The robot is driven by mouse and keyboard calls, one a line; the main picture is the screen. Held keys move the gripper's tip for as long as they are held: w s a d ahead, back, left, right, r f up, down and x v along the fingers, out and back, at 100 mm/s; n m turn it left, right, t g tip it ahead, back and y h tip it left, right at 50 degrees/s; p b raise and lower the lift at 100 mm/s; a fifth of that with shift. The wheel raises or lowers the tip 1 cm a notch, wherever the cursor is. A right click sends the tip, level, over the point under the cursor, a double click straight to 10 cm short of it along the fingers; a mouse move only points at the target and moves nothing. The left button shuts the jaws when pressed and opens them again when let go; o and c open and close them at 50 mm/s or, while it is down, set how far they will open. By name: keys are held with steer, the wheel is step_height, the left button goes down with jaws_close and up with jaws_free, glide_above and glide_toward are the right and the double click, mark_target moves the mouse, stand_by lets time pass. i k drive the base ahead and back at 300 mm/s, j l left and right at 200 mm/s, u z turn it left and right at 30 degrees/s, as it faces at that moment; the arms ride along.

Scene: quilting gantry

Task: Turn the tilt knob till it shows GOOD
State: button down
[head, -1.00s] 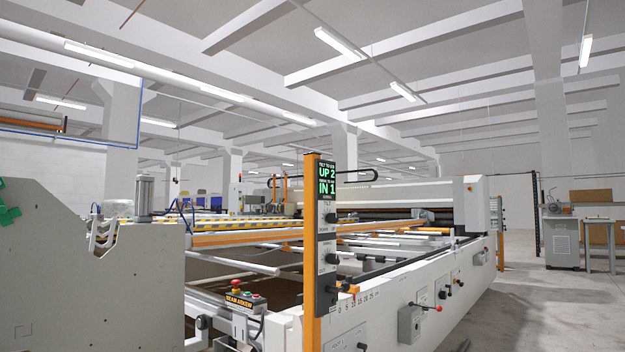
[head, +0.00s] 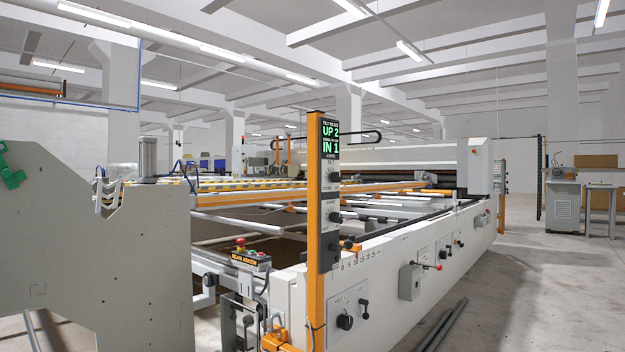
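An orange post (head: 315,215) stands at the near corner of the quilting gantry, with a dark control panel (head: 329,240) on its right side. The display (head: 330,139) at its top reads "UP 2" and "IN 1" in green. Under the display is a black knob (head: 334,177), with a label above it that appears to read TILT. A second black knob (head: 335,217) sits lower on the panel. The word GOOD does not show on the display. My gripper is not in view.
The gantry's white side rail (head: 400,255) runs back to the right, with levers and a grey box (head: 411,282) on it. A control box labelled "BEAM ASKEW" (head: 246,258) stands left of the post. A grey machine panel (head: 110,265) fills the left. Grey bars lie on the floor at lower right.

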mark_target(335, 177)
steer(key=i+l+z, duration=0.1)
steer(key=i, duration=0.3)
steer(key=i+l, duration=0.2)
steer(key=i, duration=0.2)
steer(key=i+l+z, duration=0.15)
steer(key=i, duration=0.25)
steer(key=i+j, duration=0.25)
steer(key=k+l, duration=0.25)
